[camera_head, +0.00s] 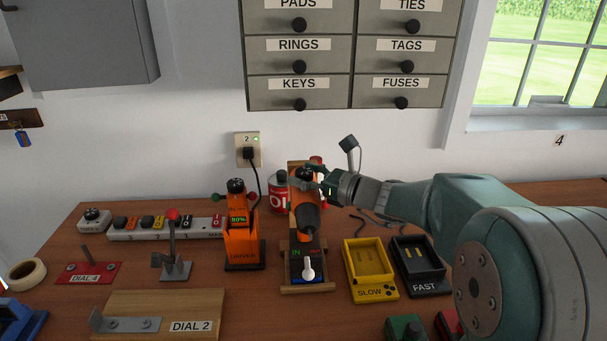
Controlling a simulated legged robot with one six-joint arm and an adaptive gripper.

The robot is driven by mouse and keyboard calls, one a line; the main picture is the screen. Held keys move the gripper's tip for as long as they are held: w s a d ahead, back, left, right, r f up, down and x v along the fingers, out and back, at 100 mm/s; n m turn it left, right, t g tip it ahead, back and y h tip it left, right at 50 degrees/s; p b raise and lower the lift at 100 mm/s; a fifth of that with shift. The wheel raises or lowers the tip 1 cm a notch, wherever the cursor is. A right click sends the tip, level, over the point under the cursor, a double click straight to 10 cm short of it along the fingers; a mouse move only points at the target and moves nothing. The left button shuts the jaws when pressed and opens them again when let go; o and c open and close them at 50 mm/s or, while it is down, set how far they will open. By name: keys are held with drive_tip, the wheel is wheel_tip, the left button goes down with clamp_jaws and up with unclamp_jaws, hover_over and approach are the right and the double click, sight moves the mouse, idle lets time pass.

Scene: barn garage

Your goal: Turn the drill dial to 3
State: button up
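The drill (305,195) is orange with a dark chuck pointing down, held upright on a wooden stand (316,289). A dark round knob (304,173) shows at its top and may be its dial; I cannot read any number on it. My gripper (313,180) reaches in from the right at the drill's top, its fingers at or right beside this knob. The fingers overlap the drill and partly hide it. I cannot tell whether they touch or grip the knob.
Left of the drill stands an orange driver (243,236) in a black base. A red can (280,192) stands behind. A yellow SLOW charger (369,270) and a black FAST charger (420,265) sit to the right.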

idle(0.3)
drive_tip(key=v, duration=1.2)
drive_tip(key=shift+w, duration=0.1)
drive_tip(key=w+a+n+g+y, duration=0.1)
drive_tip(key=w+a+g, duration=0.1)
drive_tip(key=a, duration=0.1)
drive_tip(key=w+a+n+g+y, duration=0.1)
drive_tip(key=w+a+n+g, duration=0.1)
drive_tip(key=a, duration=0.1)
drive_tip(key=w+a+n+g, duration=0.1)
drive_tip(key=w+a+g, duration=0.1)
drive_tip(key=a, duration=0.1)
drive_tip(key=shift+w+a+r+y, duration=0.15)
drive_tip(key=shift+w+a+y, duration=0.2)
drive_tip(key=shift+y, duration=0.05)
